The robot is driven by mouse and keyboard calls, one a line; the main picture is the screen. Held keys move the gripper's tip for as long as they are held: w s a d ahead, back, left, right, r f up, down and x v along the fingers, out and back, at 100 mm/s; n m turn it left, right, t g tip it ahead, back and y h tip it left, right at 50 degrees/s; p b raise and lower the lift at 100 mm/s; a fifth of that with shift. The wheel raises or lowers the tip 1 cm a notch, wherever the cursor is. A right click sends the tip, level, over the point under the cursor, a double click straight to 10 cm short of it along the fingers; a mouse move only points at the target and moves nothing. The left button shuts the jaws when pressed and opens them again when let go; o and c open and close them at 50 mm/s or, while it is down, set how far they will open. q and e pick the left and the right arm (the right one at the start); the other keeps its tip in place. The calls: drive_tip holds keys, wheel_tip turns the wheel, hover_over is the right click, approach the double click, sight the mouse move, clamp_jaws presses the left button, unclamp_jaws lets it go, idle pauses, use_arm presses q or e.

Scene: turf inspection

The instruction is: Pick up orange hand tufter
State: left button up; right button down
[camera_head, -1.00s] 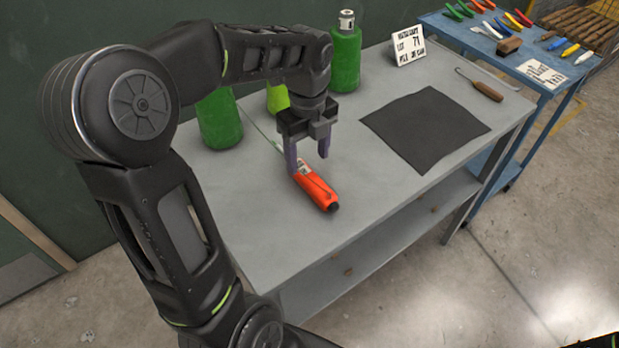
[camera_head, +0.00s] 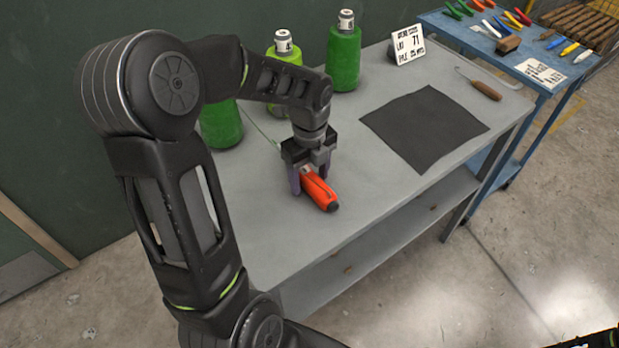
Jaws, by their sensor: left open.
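The orange hand tufter (camera_head: 319,191) lies on the grey table (camera_head: 262,222), its dark end pointing toward the table's front edge. My left gripper (camera_head: 310,184) is open and low over the tufter. One finger is on the left side of the handle and the other is at its far right side, partly hidden. I cannot tell whether the fingers touch it. The gripper hides the tufter's back part.
Green spools (camera_head: 343,58) stand along the back of the table, close behind my left arm. A blue table (camera_head: 460,32) holds several tools.

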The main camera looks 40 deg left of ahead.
use_arm(q)
drive_tip(key=shift+c, duration=0.3)
clamp_jaws()
idle(0.7)
